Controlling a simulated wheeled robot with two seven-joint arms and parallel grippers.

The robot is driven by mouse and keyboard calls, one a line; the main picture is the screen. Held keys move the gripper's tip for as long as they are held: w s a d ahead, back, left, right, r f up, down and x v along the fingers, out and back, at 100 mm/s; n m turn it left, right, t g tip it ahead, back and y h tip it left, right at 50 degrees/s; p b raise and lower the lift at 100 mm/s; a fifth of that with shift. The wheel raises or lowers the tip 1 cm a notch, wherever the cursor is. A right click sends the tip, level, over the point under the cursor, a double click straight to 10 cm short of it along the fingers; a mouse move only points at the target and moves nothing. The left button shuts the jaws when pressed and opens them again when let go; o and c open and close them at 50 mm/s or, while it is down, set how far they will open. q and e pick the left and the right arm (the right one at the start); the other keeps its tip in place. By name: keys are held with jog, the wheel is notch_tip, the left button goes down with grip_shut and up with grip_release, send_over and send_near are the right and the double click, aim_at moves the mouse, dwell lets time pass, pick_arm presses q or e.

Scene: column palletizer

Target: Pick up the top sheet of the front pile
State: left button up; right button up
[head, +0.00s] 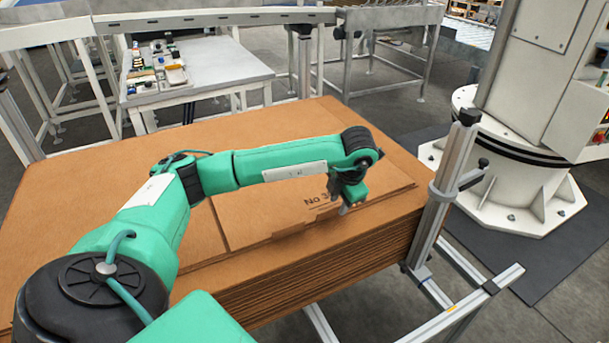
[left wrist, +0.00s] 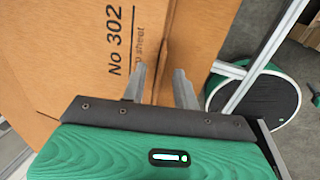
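The front pile (head: 330,262) is a thick stack of flat brown cardboard sheets. Its top sheet (head: 250,222) is printed with dark lettering and is smaller than the sheets under it. In the left wrist view the top sheet (left wrist: 75,60) reads "No 302" and "sheet". My left gripper (head: 346,209) points down at the sheet's near edge, right of the lettering. In the left wrist view its two fingers (left wrist: 160,88) stand apart, with the sheet's edge running between them. Whether they touch the cardboard is hard to tell. My right gripper is out of view.
A metal post (head: 447,190) on a floor frame stands close at the pile's right corner. A white machine column (head: 520,150) stands beyond it. A white table (head: 195,75) with small items and metal railings lie behind the pile.

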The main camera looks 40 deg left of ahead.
aim_at(338, 207)
pick_arm(q)
jog(key=x, duration=0.3)
jog(key=shift+f, duration=0.2)
jog(key=shift+c, duration=0.2)
grip_shut()
jog(key=shift+r, duration=0.15)
